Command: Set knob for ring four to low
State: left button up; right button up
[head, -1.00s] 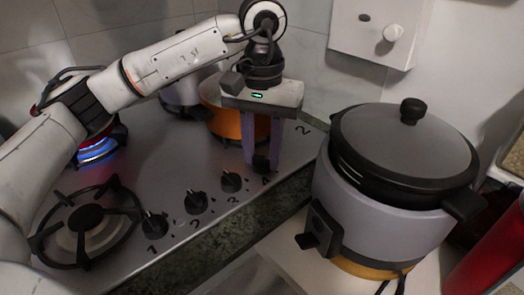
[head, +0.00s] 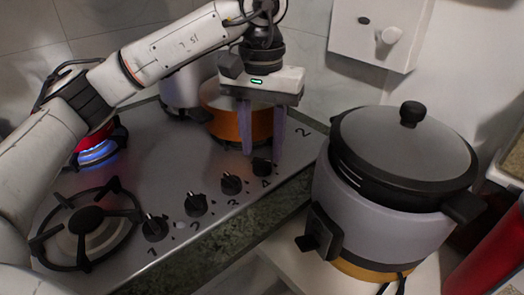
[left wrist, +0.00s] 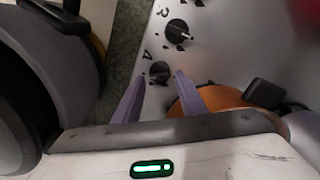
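The ring four knob (head: 262,167) is a small black dial at the far end of the knob row, beside the printed 4. It also shows in the left wrist view (left wrist: 160,72). My left gripper (head: 262,153) points down at it with two purple fingers, open and empty. In the left wrist view the fingertips (left wrist: 160,77) lie on either side of the knob's near edge with gaps. They look just above or behind the knob; contact is not visible. My right gripper is not in view.
Other black knobs stand in the row, the ring three knob (head: 231,183) nearest. An orange pot (head: 228,124) stands close behind the fingers. A large lidded cooker (head: 375,205) stands to the right. A blue flame (head: 97,153) burns at the left.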

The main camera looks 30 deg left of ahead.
aim_at(262, 159)
pick_arm(q)
notch_tip(262, 159, up, 8)
jog(key=p, duration=0.1)
jog(key=shift+f+p, duration=0.15)
jog(key=shift+p, duration=0.15)
dwell(0.3)
